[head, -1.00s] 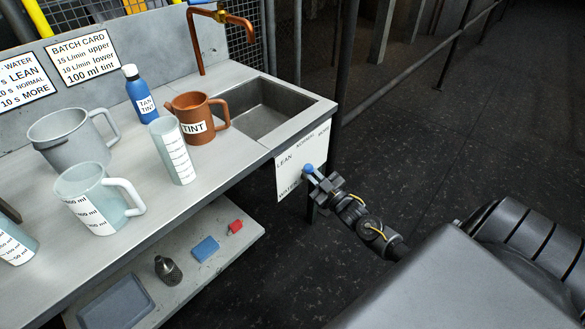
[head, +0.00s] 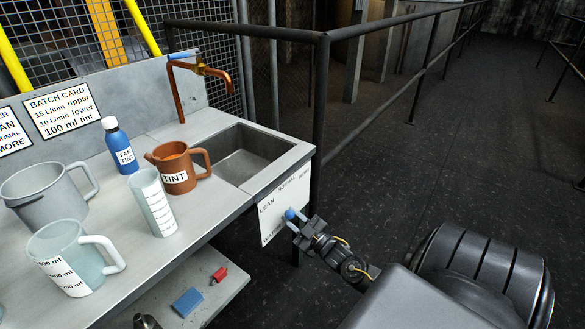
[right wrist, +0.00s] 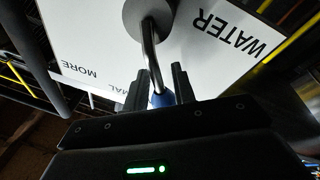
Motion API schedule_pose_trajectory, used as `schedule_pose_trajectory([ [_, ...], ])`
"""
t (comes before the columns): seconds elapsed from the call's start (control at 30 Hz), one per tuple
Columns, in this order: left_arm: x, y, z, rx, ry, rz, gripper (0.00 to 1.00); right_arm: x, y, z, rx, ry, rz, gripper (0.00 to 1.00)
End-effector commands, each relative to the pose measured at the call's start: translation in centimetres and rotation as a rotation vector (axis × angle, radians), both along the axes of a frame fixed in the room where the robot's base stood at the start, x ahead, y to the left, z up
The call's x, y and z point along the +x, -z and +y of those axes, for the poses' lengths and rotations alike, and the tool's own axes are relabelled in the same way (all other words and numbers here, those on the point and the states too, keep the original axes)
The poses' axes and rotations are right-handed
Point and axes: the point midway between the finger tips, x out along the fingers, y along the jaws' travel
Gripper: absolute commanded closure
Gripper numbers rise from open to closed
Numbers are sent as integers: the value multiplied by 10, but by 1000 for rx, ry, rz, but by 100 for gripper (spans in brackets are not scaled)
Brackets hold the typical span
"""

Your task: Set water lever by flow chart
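The water panel (head: 272,222) is a white plate on the front of the bench, lettered LEAN, NORMAL, MORE and WATER. Its lever ends in a blue knob (head: 290,214). In the right wrist view a metal rod (right wrist: 151,52) runs from a round grey hub on the panel to the blue knob (right wrist: 162,99). My right gripper (head: 298,221) is at the knob, with its fingers (right wrist: 159,90) on either side, and looks shut on it. The exact lever setting is hard to read. A batch card (head: 60,115) stands on the backboard; the water card at left is cut off. My left gripper is out of view.
On the bench stand a copper TINT jug (head: 177,168), a blue tint bottle (head: 116,145), a clear measuring cylinder (head: 153,203) and two larger jugs. A copper tap (head: 203,70) overhangs the sink (head: 243,156). A dark railing (head: 318,110) stands behind the bench; floor to the right is clear.

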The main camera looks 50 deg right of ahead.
Motion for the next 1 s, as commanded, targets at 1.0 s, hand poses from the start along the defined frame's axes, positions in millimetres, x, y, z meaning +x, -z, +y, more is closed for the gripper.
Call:
schedule_pose_trajectory([
  [1.0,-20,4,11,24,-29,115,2,-102,22,-4,1,2,1,72],
])
